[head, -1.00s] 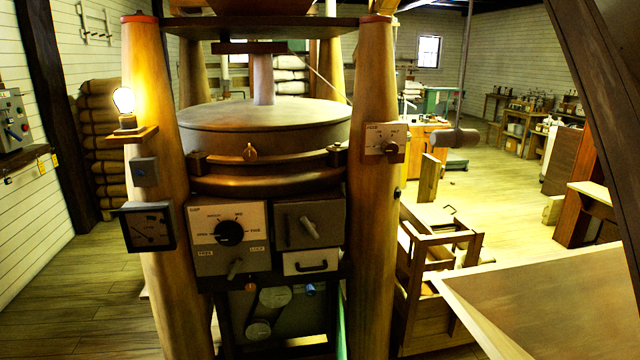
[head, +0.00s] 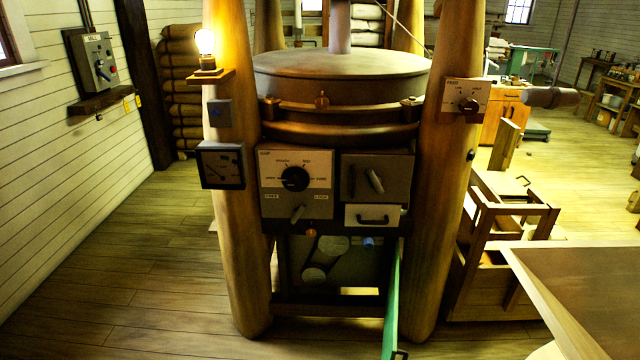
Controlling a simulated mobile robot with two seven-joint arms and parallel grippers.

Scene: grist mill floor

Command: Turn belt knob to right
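No knob carries a readable belt label, so I cannot tell which one is the belt knob. The mill's front has a white-faced panel with a round black knob (head: 295,178) and a small grey lever (head: 297,213) below it. Beside it is a dark grey box with a slanted grey handle (head: 375,181). Under these, an open bay shows round pulleys (head: 325,258) and a small orange-brown knob (head: 311,233) at its top. A feed panel with a dark knob (head: 467,105) is on the right post. Neither of my grippers is in view.
A green door (head: 393,300) stands open toward me below the mill. A lit bulb (head: 205,42) and a dial gauge (head: 221,165) are on the left post. A wooden frame (head: 505,225) and a brown slanted board (head: 585,290) are at right. The left floor is clear.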

